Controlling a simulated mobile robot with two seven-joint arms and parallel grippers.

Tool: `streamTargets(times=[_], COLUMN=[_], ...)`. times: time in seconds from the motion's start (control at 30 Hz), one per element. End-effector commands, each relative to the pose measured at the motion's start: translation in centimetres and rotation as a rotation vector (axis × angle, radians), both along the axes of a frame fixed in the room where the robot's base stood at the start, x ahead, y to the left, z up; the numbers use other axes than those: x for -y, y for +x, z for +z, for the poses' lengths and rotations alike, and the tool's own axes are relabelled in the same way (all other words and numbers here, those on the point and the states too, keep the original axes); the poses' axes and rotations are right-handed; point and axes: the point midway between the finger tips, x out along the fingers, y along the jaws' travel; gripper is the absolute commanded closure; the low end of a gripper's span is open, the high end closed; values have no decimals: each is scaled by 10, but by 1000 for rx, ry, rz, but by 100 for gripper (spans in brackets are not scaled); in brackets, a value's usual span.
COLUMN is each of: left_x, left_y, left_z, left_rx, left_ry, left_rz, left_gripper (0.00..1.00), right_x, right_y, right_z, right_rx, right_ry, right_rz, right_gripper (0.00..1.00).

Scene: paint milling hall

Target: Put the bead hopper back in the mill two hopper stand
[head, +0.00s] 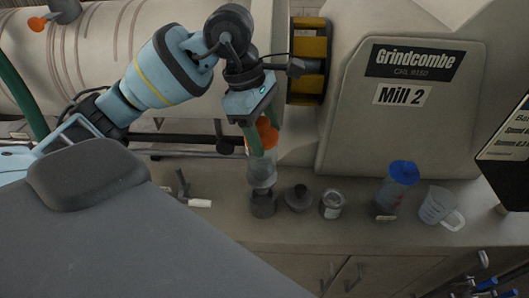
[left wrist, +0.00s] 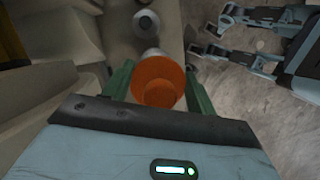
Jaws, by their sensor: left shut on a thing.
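My left gripper (head: 257,125) is shut on the bead hopper, a clear vessel (head: 262,168) with an orange top. Its green fingers stand on both sides of the orange top (left wrist: 158,82) in the left wrist view. The hopper hangs about upright in front of the Mill 2 housing. Its lower end shows just over a dark grey round holder (head: 263,206) on the bench, which looks like the hopper stand. I cannot tell whether they touch.
A grey lidded piece (head: 298,198) stands close right of the holder, then a small metal tin (head: 332,204), a blue-capped bottle (head: 398,182) and a clear jug (head: 437,207). A white-handled tool (head: 198,203) lies to the left. The Mill 2 housing (head: 350,140) rises behind.

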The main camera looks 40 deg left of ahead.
Motion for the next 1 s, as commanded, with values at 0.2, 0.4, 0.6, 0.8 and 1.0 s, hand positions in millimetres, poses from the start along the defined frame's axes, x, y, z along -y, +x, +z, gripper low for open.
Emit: streamTargets(times=[0.2, 0.4, 0.6, 0.8, 1.0], left_x=[0, 0, 0, 0, 0], left_y=[0, 0, 0, 1, 0], left_z=[-12, -20, -45, -49, -52], left_rx=[4, 2, 0, 6, 3], left_ry=[-1, -1, -1, -1, -1], left_rz=[0, 1, 0, 0, 0], left_gripper=[93, 93, 93, 93, 93], right_x=[1, 1, 1, 1, 0], right_y=[2, 3, 4, 4, 2], right_z=[1, 1, 2, 2, 0], right_rx=[6, 7, 9, 9, 4], right_ry=[-2, -3, -3, -3, 1], right_rz=[3, 4, 3, 3, -2], right_gripper=[64, 64, 64, 64, 64])
